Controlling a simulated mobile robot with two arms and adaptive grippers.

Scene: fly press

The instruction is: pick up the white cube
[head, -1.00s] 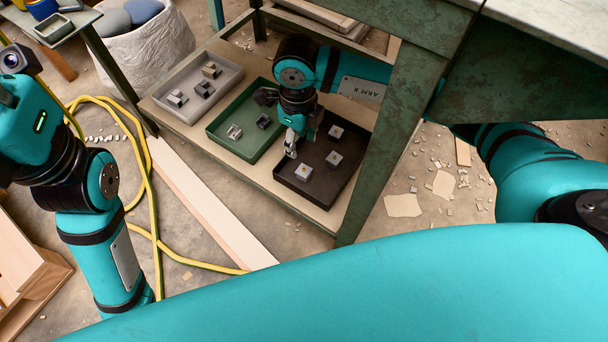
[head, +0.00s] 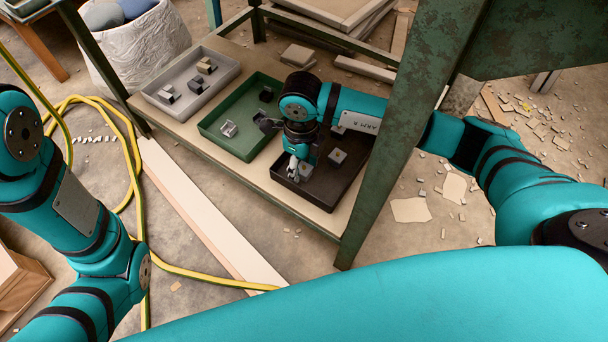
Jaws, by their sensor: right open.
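The black tray (head: 328,195) on the low shelf holds small pale cubes with a darker spot on top. One pale cube (head: 305,170) is near the tray's front, partly hidden by my gripper, and another (head: 337,156) lies farther right. I cannot tell which is the white cube. My right gripper (head: 293,174) is open, points down and is just left of the front cube; whether it touches is too small to tell. My right arm hides the back of the tray. My left gripper is out of view; only its arm shows at left.
A green tray (head: 213,131) and a grey tray (head: 209,98) with small metal pieces stand to the left on the shelf. A green table leg (head: 385,165) stands close to the right of the black tray. A yellow hose (head: 137,185) and a long board (head: 205,215) lie on the floor.

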